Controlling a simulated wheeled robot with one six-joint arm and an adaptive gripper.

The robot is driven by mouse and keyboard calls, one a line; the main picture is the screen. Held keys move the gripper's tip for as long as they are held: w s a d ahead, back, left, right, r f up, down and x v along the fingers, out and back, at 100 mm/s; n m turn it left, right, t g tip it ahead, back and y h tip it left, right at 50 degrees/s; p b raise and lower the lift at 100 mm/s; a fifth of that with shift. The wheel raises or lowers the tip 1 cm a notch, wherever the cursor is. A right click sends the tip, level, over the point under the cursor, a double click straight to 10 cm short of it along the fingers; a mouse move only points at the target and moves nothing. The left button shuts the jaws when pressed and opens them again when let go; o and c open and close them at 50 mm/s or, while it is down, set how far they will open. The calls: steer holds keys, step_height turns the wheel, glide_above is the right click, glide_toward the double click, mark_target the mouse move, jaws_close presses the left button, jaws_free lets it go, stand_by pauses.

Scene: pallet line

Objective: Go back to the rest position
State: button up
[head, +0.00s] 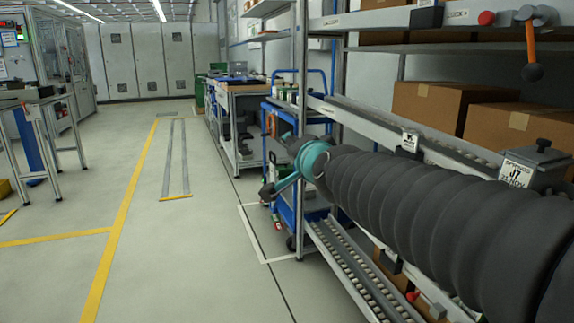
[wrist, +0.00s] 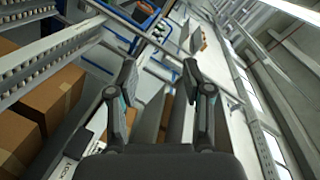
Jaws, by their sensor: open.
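My gripper (wrist: 159,70) shows in the wrist view with its two dark fingers spread apart and nothing between them. In the head view my arm, in a dark ribbed sleeve, reaches from the lower right toward the middle. It ends at a teal ring, and my gripper (head: 268,189) is beyond it, small and partly hidden by the wrist. It is in front of the blue cart (head: 284,118) beside the rack. I cannot tell the exact gap to the cart.
A metal roller rack (head: 345,262) with cardboard boxes (head: 430,103) runs along the right, close to my arm. A workbench (head: 243,84) stands farther back. A machine table (head: 35,98) stands at the left. The floor (head: 165,245) between is clear, with yellow lines.

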steer(key=s+d+f+n+g+h, duration=0.1)
steer(key=s+d+f+n+g, duration=0.1)
steer(key=s+f+n+g, duration=0.4)
steer(key=s+d+f+n+g, duration=0.1)
steer(key=s+d+f, duration=0.1)
steer(key=s+f, duration=0.7)
steer(key=s+d+f+g+h+p, duration=0.1)
steer(key=s+d+f, duration=0.2)
steer(key=s+d, duration=0.2)
steer(key=s+d+f+n+g+h+p, duration=0.1)
steer(key=s+d+f, duration=0.3)
steer(key=s, duration=0.4)
steer(key=shift+s+d+g+h, duration=0.15)
steer(key=shift+d+g+h, duration=0.35)
steer(key=shift+d+h, duration=0.1)
